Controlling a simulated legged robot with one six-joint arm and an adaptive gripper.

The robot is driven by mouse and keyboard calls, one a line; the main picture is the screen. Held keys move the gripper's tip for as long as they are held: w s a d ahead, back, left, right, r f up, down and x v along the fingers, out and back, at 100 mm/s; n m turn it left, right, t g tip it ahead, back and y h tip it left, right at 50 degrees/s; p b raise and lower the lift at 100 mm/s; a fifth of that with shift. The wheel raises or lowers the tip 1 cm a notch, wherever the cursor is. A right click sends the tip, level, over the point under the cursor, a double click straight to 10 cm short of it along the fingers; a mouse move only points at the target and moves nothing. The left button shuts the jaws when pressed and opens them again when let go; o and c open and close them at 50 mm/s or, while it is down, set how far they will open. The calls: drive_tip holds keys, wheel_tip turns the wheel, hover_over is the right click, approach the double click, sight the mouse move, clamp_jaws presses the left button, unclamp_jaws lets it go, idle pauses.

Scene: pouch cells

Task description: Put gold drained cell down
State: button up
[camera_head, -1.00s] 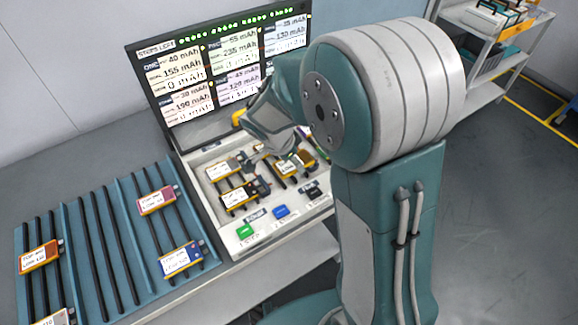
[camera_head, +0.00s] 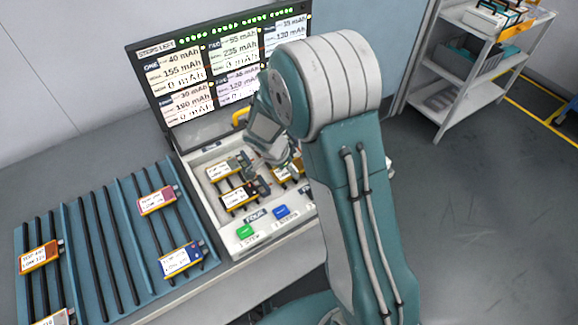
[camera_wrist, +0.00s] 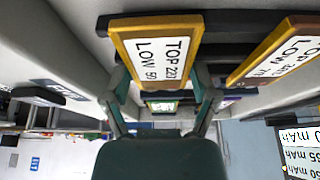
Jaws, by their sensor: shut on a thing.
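A gold cell (camera_wrist: 157,54) with a white label reading TOP and LOW figures is between the fingers of my gripper (camera_wrist: 162,88) in the wrist view. In the head view my gripper (camera_head: 272,163) is low over the tester's tray, and my arm hides part of it. A yellow-edged cell (camera_head: 284,174) shows beside the gripper there; I cannot tell if it is the held one. Whether the held cell touches the tray is not clear. Another yellow-edged cell (camera_wrist: 282,52) is to the right in the wrist view.
The tester (camera_head: 237,238) holds cells (camera_head: 222,171) (camera_head: 237,196) left of my gripper. A green button (camera_head: 245,231) and a blue button (camera_head: 281,211) are on its front. Its screen (camera_head: 160,62) stands behind. A ribbed blue rack (camera_head: 98,215) with several cells is at left.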

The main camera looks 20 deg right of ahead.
drive_tip(key=o, duration=0.9)
drive_tip(key=v, duration=1.2)
drive_tip(key=shift+s+d+r+n+t+y, duration=0.85)
drive_tip(key=shift+s+r+n, duration=1.65)
drive_tip(key=shift+s, duration=1.2)
drive_tip(key=shift+s+d+r+n+t+y, duration=0.6)
drive_tip(key=shift+s+d+r+n, duration=0.45)
drive_tip(key=shift+s+r+n, duration=2.05)
drive_tip(key=shift+s+d+r+n+t+y, duration=0.85)
drive_tip(key=shift+s+r+n, duration=1.05)
drive_tip(key=shift+s, duration=2.35)
drive_tip(key=shift+d+r+m, duration=0.1)
drive_tip(key=shift+r+m, duration=0.15)
drive_tip(key=shift+m, duration=0.05)
